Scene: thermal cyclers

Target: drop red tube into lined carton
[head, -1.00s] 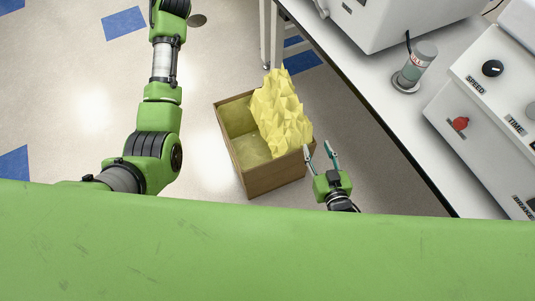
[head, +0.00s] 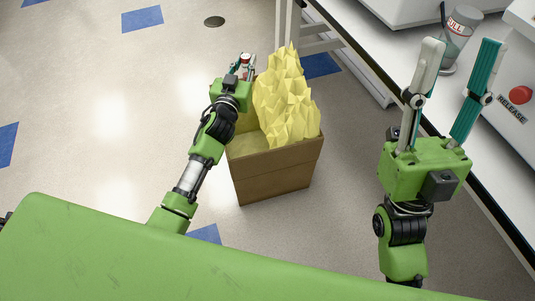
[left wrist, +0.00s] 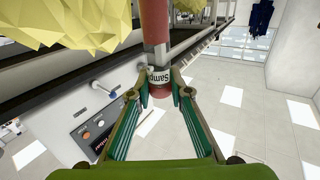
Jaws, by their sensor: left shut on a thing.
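The red tube (head: 245,60), with a white label band, is held between the fingertips of my left gripper (head: 243,69). In the left wrist view the tube (left wrist: 155,22) stands between the fingers and its label reads "Samp". The carton (head: 277,175) is brown, open-topped and stands on the floor. A jagged yellow liner (head: 286,105) rises above its right side. My left gripper appears over the carton's left back part and hides some of the rim; its height above the opening cannot be told. My right gripper (head: 462,45) is open and empty, right of the carton.
A white bench (head: 365,58) runs along the right with machines on it. A red release button (head: 521,94) is at the right. The floor left of the carton is clear.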

